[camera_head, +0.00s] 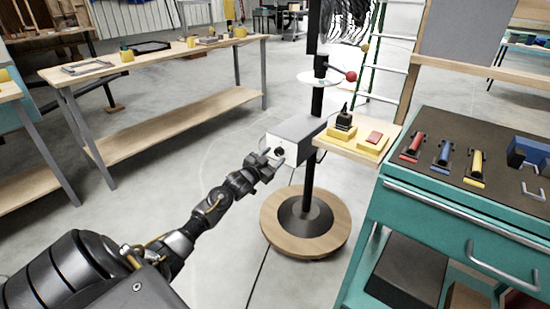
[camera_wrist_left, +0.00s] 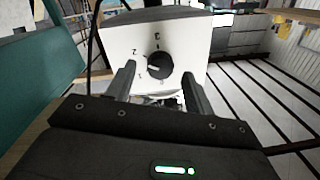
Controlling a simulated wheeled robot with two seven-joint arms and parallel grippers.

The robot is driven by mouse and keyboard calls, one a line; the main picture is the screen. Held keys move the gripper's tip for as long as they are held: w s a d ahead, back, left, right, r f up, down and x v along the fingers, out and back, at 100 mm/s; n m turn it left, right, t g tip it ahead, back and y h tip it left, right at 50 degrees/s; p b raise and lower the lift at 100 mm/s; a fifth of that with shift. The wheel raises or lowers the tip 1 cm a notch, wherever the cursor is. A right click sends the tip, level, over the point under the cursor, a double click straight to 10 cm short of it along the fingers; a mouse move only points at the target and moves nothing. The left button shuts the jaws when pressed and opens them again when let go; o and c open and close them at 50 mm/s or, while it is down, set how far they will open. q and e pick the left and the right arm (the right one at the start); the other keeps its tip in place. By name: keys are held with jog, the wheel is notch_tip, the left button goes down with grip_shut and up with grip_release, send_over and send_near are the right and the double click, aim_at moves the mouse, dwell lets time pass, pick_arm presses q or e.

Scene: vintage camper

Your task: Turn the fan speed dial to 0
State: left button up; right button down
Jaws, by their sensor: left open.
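The fan speed dial (camera_wrist_left: 160,66) is a black round knob on the white face of a box in the left wrist view. The numbers 1, 2 and 3 show around its left and top; a pale pointer mark faces left, near 1 and 2, though I cannot tell exactly which. The grey control box (camera_head: 300,130) is fixed to the fan's black pole (camera_head: 318,100). My left gripper (camera_head: 268,163) is open in front of the box's face. In the left wrist view its fingers (camera_wrist_left: 160,88) stand to either side of the dial, without visible contact. My right gripper is not in view.
The fan pole stands on a round wooden base (camera_head: 335,225). A small wooden shelf (camera_head: 345,152) with yellow blocks lies right of the box. A teal tool cabinet (camera_head: 440,195) stands at right, a wooden workbench (camera_head: 160,63) at left. The floor between them is mostly open.

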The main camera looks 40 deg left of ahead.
pick_arm(q)
jog(key=shift+w, duration=0.65)
jog(key=c, duration=1)
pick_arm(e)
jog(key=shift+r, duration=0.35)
